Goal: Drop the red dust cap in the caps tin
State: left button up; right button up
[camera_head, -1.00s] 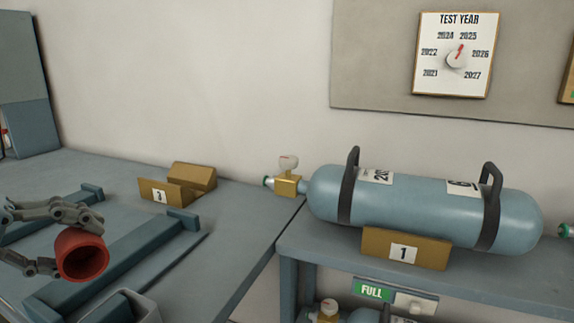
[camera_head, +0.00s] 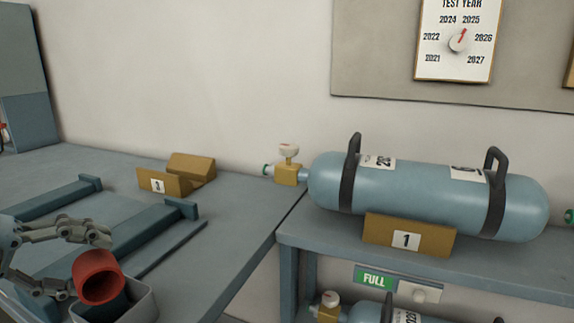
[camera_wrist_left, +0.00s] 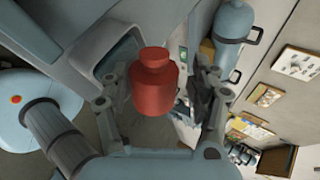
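The red dust cap (camera_head: 98,277) is a short hollow cylinder with its open end facing the head camera. It also shows in the left wrist view (camera_wrist_left: 154,85), between the fingers. My left gripper (camera_head: 88,263) is open, with gaps between its fingers and the cap, which looks loose in the air. The grey caps tin (camera_head: 143,306) is open-topped and stands on the bench. The cap overlaps its far left rim in the head view; I cannot tell how high above it the cap is. The tin is partly behind the cap in the wrist view (camera_wrist_left: 84,58). My right gripper is out of view.
Blue-grey rails (camera_head: 150,236) lie on the bench near the gripper. A tan block marked 3 (camera_head: 165,184) stands behind. A blue cylinder (camera_head: 420,195) lies on the shelf at right, behind a card marked 1 (camera_head: 408,240). The bench right of the tin is clear.

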aim_at(79, 257)
pick_arm(q)
jog(key=shift+o, duration=1.4)
jog(key=shift+r, duration=0.1)
notch_tip(79, 257, up, 10)
jog(key=shift+f, duration=0.1)
